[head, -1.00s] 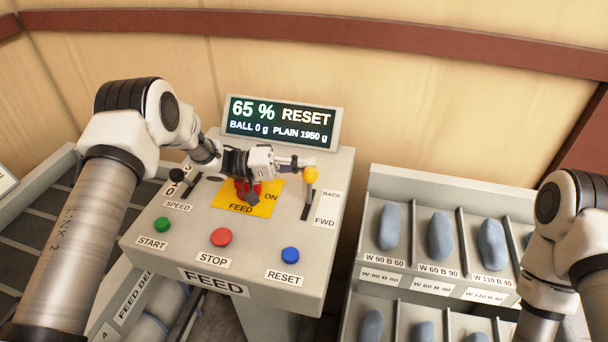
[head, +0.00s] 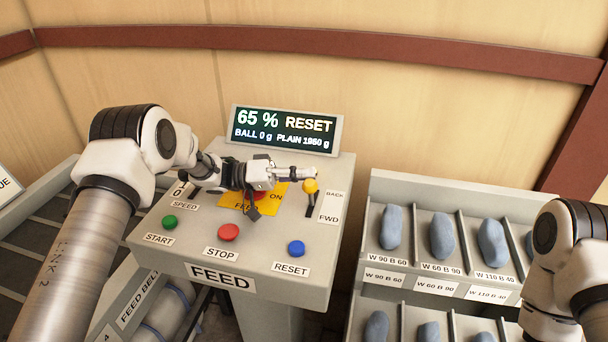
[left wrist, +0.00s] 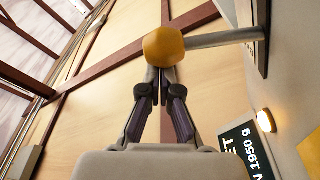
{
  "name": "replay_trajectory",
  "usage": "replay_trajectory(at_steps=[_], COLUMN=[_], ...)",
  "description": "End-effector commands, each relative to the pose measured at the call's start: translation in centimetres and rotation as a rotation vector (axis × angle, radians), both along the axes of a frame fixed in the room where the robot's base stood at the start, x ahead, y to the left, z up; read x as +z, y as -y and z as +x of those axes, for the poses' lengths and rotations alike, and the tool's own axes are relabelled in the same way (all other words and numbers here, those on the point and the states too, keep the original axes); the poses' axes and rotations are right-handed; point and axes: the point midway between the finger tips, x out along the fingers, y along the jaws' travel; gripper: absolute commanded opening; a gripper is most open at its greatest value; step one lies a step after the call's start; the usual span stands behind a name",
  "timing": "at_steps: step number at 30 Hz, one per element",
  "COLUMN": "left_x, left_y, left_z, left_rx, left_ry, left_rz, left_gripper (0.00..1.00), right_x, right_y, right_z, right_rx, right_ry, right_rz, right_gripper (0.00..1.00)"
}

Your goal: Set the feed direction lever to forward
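The feed direction lever has a yellow knob (head: 310,186) on the right side of the feed panel, between the BACK and FWD marks. It stands partway along its dark slot. My left gripper (head: 313,172) reaches across the panel from the left, its fingertips at the BACK side of the knob, seemingly touching it. In the left wrist view the gripper's fingers (left wrist: 161,76) are closed together, and the knob (left wrist: 163,46) covers their tips; the lever's rod runs right to the panel. The fingers do not enclose the knob. My right gripper is out of view.
The display (head: 285,130) reads 65 % RESET. The green START (head: 170,222), red STOP (head: 229,232) and blue RESET (head: 297,248) buttons line the panel's front. My left gripper hangs over the yellow FEED ON plate (head: 283,200). Bins of grey-blue pieces stand right.

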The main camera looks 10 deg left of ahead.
Motion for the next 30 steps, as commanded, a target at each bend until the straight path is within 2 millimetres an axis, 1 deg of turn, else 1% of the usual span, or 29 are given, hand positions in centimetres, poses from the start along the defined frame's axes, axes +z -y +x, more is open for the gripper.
replay_trajectory(at_steps=[1,6,10,14,18,22,26,30], left_x=[-0.3,-0.4,0.3,2.4,5.6,8.1,9.5,9.9], left_y=[0.1,0.1,0.1,0.1,0.1,0.0,0.0,0.0], left_z=[-0.2,-0.2,-0.2,-0.1,0.0,0.1,0.2,0.2], left_rx=[-0.006,-0.006,-0.007,-0.005,-0.003,-0.002,-0.001,-0.001], left_ry=[-0.006,-0.008,-0.007,-0.003,0.0,-0.001,-0.003,-0.003], left_rz=[0.002,0.003,0.003,0.003,0.002,0.001,0.0,0.001], left_gripper=[0.0,0.0,0.0,0.0,0.0,0.0,0.0,0.0], right_x=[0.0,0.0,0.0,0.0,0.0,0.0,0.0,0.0], right_y=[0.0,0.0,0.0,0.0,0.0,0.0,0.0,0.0], right_z=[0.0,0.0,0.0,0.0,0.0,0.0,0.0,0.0], right_rx=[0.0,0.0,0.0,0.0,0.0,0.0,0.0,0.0], right_ry=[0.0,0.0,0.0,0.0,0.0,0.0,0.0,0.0], right_rz=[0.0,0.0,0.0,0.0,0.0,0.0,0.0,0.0], right_gripper=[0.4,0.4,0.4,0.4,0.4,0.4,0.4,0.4])
